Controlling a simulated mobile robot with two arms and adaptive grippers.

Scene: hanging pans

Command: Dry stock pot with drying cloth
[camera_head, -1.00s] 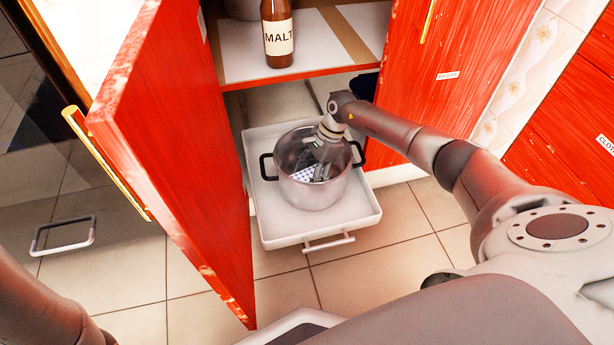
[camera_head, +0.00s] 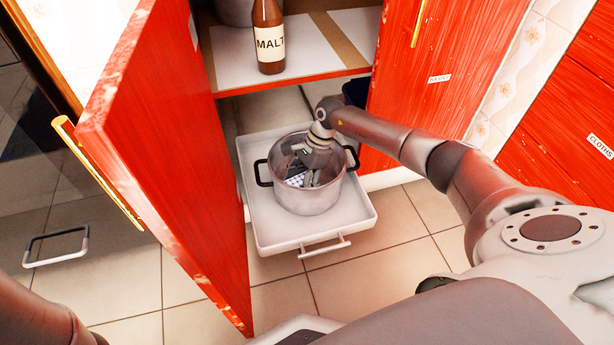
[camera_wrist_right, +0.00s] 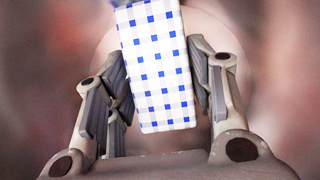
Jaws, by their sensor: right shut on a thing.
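The steel stock pot (camera_head: 312,196) with two dark side handles stands upright in the white pull-out tray. My right gripper (camera_head: 303,180) reaches down inside the pot. The drying cloth (camera_head: 297,179), white with blue squares, shows in the pot by the fingers. In the right wrist view the cloth (camera_wrist_right: 158,70) is between the two fingers of my right gripper (camera_wrist_right: 160,85), which is shut on it. The pot's inner wall (camera_wrist_right: 275,60) fills the background there, blurred. My left gripper is out of view; only part of the left arm shows at the lower left.
The white tray (camera_head: 357,223) is pulled out of the red cupboard. An open red door (camera_head: 175,170) stands left of it, another red door (camera_head: 435,80) to the right. A malt bottle (camera_head: 269,40) stands on the shelf above. Tiled floor (camera_head: 385,265) is clear in front.

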